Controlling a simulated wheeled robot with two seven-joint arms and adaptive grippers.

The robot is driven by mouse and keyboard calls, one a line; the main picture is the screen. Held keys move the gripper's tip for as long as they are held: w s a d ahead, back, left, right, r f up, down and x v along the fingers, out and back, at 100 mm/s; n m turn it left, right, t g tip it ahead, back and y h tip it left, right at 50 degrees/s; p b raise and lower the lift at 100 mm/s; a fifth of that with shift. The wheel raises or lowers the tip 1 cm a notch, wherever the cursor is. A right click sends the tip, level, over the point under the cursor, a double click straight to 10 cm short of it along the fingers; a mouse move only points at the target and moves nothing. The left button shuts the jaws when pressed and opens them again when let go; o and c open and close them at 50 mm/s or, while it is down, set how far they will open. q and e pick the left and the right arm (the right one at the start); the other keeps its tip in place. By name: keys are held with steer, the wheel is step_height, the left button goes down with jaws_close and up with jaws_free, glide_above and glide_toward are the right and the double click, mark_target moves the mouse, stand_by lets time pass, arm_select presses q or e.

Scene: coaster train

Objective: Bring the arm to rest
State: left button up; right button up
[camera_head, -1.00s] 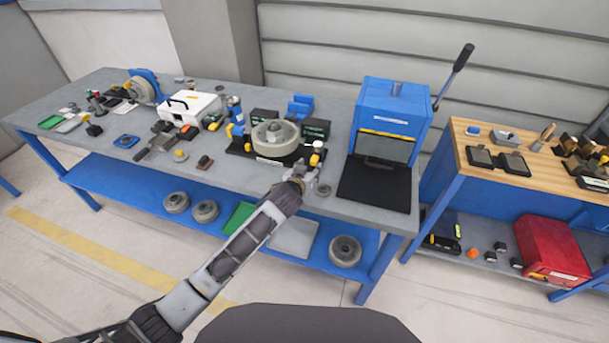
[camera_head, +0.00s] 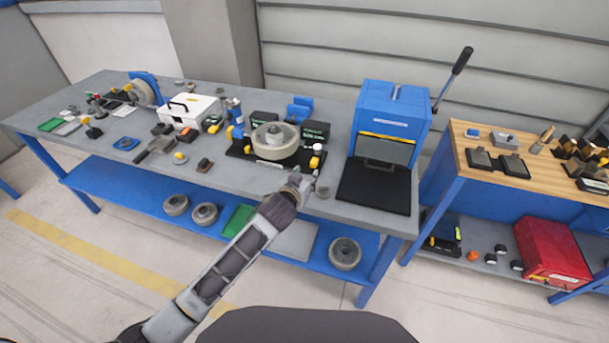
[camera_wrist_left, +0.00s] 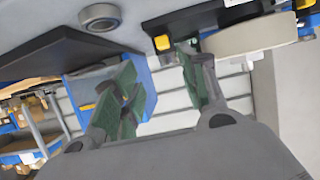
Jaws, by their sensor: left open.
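My left arm (camera_head: 228,265) reaches from the bottom left up to the front edge of the grey workbench (camera_head: 120,92). My left gripper (camera_head: 308,182) is at that edge, in front of the round grey wheel (camera_head: 273,138) on its black base. In the left wrist view the gripper (camera_wrist_left: 160,90) has its two green-padded fingers apart with nothing between them. The wheel shows at the top right there (camera_wrist_left: 250,36), beyond the fingers. My right gripper is in neither view.
A blue press (camera_head: 392,112) with a black plate stands right of the gripper. A small grey ring (camera_head: 323,192) lies close by on the bench. A white case (camera_head: 190,110) stands farther left. Wheels and trays lie on the blue lower shelf (camera_head: 130,192). A wooden-topped bench (camera_head: 480,135) is at right.

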arm_select(q)
steer(key=s+a+f+g+y, duration=0.1)
steer(key=s+a+f+g, duration=0.2)
steer(key=s+a, duration=0.5)
steer(key=s+a+f+n+g+y, duration=0.1)
steer(key=s+a+f+g, duration=0.3)
steer(key=s, duration=0.8)
steer(key=s+a+f+g+y, duration=0.1)
steer(key=s+a+f+g, duration=0.1)
steer(key=s+a, duration=0.65)
steer(key=s+d+f+g, duration=0.1)
steer(key=s+f, duration=0.1)
steer(key=f, duration=1.4)
steer(key=s+f+g, duration=0.1)
steer(key=s+f, duration=0.1)
steer(key=f, duration=1.5)
steer(key=s+a+f, duration=0.2)
steer(key=s+f, duration=0.8)
steer(key=s, duration=0.1)
steer(key=s+a+f+g, duration=0.1)
steer(key=s+f, duration=0.9)
steer(key=s, duration=0.1)
steer(key=shift+s+a, duration=0.25)
steer(key=shift+a, duration=0.15)
